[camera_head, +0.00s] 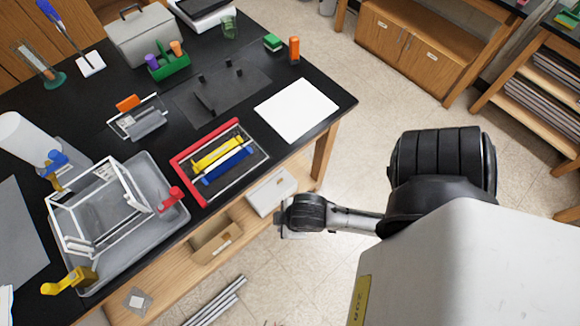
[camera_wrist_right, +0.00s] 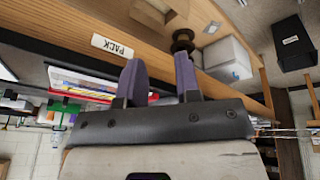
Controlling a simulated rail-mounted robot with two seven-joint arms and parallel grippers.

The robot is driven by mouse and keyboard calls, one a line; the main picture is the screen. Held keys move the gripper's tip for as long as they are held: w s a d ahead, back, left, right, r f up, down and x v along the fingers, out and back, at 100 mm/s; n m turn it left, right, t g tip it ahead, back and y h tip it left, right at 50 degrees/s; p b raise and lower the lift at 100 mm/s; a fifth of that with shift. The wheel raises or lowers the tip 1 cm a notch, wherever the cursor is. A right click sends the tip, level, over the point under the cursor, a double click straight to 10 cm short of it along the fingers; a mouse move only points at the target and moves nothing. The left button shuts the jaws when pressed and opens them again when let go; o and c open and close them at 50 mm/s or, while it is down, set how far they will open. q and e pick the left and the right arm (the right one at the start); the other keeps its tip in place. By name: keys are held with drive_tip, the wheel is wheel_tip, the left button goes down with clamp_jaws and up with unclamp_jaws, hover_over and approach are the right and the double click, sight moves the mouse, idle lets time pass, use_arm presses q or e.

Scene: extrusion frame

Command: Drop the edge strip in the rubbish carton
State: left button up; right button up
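My right gripper (camera_head: 284,226) hangs beside the bench's front edge, at the right of the two boxes below it. In the right wrist view its two fingers (camera_wrist_right: 158,82) stand apart with nothing seen between them. An open brown carton (camera_head: 214,243) sits below the bench's front edge; a brown box also shows at the top of the wrist view (camera_wrist_right: 160,12). I cannot tell for sure which piece is the edge strip. A red-edged tray (camera_head: 181,174) on the bench holds a yellow strip (camera_head: 219,155) and a blue strip (camera_head: 225,167). My left gripper is not in view.
A white box (camera_head: 271,190) is beside the carton. A grey tray (camera_head: 175,219) on the bench holds a white frame (camera_head: 62,214) with coloured clamps around it. A white sheet (camera_head: 297,110) lies near the corner. Long grey profiles (camera_head: 216,303) are low at the bottom. Open floor lies right.

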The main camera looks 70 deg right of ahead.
drive_tip(key=shift+o, duration=0.5)
drive_tip(key=shift+s+a+r+m, duration=0.1)
drive_tip(key=shift+s+r+m, duration=0.1)
drive_tip(key=shift+s+m, duration=0.5)
